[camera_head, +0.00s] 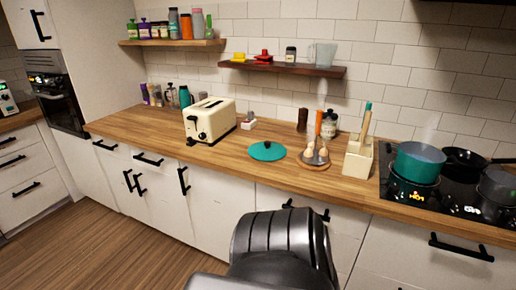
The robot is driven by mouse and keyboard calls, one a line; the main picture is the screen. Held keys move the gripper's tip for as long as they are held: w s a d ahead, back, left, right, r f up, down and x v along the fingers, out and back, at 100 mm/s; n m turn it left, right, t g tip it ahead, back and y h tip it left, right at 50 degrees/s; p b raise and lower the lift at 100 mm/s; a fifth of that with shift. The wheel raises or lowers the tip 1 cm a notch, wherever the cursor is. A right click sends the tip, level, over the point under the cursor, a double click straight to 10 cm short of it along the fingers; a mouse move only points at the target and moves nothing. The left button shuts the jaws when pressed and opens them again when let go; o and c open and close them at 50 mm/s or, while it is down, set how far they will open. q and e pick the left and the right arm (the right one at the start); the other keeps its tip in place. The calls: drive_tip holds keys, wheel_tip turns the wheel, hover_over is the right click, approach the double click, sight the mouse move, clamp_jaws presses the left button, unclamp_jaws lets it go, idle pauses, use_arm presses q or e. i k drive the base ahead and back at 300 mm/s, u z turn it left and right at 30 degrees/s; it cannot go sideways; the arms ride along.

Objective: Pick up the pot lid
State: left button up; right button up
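The pot lid (267,151) is a flat teal disc with a small dark knob on top. It lies on the wooden counter between the toaster and a small board with eggs, apart from both. A teal pot (418,163) without a lid stands on the hob at the right. A dark, ribbed part of my own body rises at the bottom centre, below the counter edge. Neither of my grippers shows, so their state is hidden.
A cream toaster (210,120) stands left of the lid. The egg board (315,158) and a cream utensil block (358,158) stand to its right. The hob (458,207) also holds dark pans. A wooden shelf (282,68) hangs above. The counter in front of the lid is clear.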

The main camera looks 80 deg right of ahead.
sight(267, 150)
drive_tip(key=z, duration=0.6)
drive_tip(key=i, duration=0.9)
drive_tip(key=z, duration=0.95)
